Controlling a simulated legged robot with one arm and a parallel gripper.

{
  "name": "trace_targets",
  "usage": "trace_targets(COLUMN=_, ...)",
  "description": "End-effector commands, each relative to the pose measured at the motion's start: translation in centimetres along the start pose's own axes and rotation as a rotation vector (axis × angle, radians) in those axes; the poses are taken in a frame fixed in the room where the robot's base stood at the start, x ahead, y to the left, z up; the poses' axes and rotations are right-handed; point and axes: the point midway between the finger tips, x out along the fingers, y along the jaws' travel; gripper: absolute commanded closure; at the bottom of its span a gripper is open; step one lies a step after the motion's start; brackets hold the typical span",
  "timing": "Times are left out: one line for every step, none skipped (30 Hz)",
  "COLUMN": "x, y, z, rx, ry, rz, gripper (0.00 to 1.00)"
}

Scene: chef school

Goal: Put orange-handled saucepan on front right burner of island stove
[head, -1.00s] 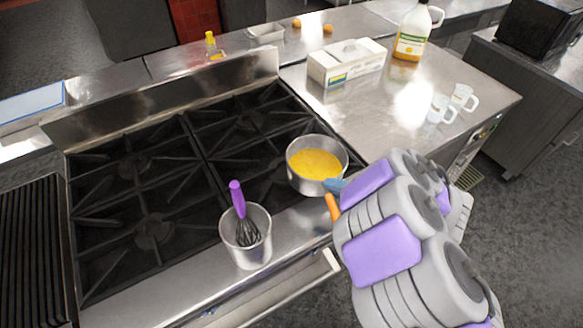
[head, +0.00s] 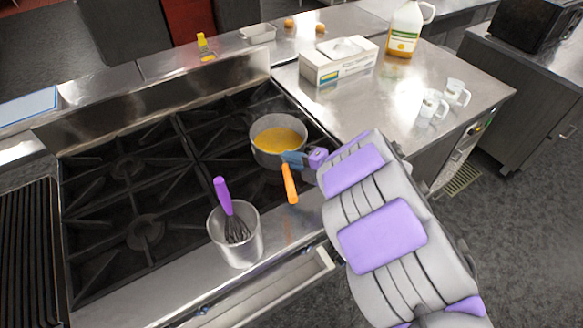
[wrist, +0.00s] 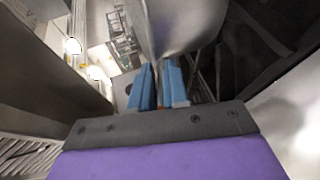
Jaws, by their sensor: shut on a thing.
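The orange-handled saucepan (head: 279,155) is a steel pan with yellow contents, over the right side of the island stove (head: 180,170). Its orange handle (head: 290,184) points toward the stove's front edge. My gripper (head: 295,160) has blue fingers and is shut on the saucepan near where the handle meets the pan. In the wrist view the blue fingers (wrist: 158,85) close against the steel pan side (wrist: 185,25). The front right burner is mostly hidden by the pan and my arm. I cannot tell whether the pan touches the grate.
A steel pot (head: 236,247) with a purple-handled whisk (head: 224,196) stands on the stove's front ledge, left of the saucepan. The right counter holds a white carton (head: 338,62), a jug (head: 405,30) and two glass mugs (head: 433,103). The left burners are bare.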

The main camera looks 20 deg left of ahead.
Motion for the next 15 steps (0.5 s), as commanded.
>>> trace_targets(x=0.5, y=-0.1, z=-0.1, rx=-0.003, ry=0.003, rz=0.004, gripper=1.0)
trace_targets(x=0.6, y=-0.3, z=-0.1, rx=-0.003, ry=0.003, rz=0.004, gripper=1.0)
trace_targets(x=0.8, y=-0.7, z=-0.1, rx=-0.002, ry=0.003, rz=0.003, gripper=1.0)
trace_targets(x=0.9, y=-1.1, z=-0.2, rx=-0.001, ry=0.003, rz=0.002, gripper=1.0)
trace_targets(x=1.1, y=-1.5, z=-0.2, rx=-0.001, ry=0.003, rz=0.002, gripper=1.0)
trace_targets(x=1.2, y=-2.1, z=-0.2, rx=-0.001, ry=0.003, rz=0.001, gripper=1.0)
trace_targets(x=1.3, y=-2.5, z=-0.2, rx=0.0, ry=0.004, rz=0.001, gripper=1.0)
trace_targets(x=1.4, y=-2.8, z=-0.2, rx=0.001, ry=0.004, rz=0.001, gripper=1.0)
trace_targets(x=1.3, y=-3.1, z=-0.1, rx=0.0, ry=0.004, rz=0.002, gripper=1.0)
trace_targets(x=1.3, y=-3.2, z=-0.1, rx=-0.001, ry=0.003, rz=0.002, gripper=1.0)
trace_targets(x=1.2, y=-3.3, z=-0.1, rx=-0.001, ry=0.003, rz=0.001, gripper=1.0)
trace_targets(x=1.1, y=-3.3, z=-0.1, rx=-0.002, ry=0.003, rz=0.002, gripper=1.0)
trace_targets(x=1.0, y=-3.3, z=0.0, rx=-0.001, ry=0.003, rz=0.002, gripper=1.0)
trace_targets(x=0.8, y=-3.3, z=0.0, rx=-0.001, ry=0.003, rz=0.003, gripper=1.0)
trace_targets(x=0.7, y=-3.3, z=0.1, rx=0.0, ry=0.002, rz=0.003, gripper=1.0)
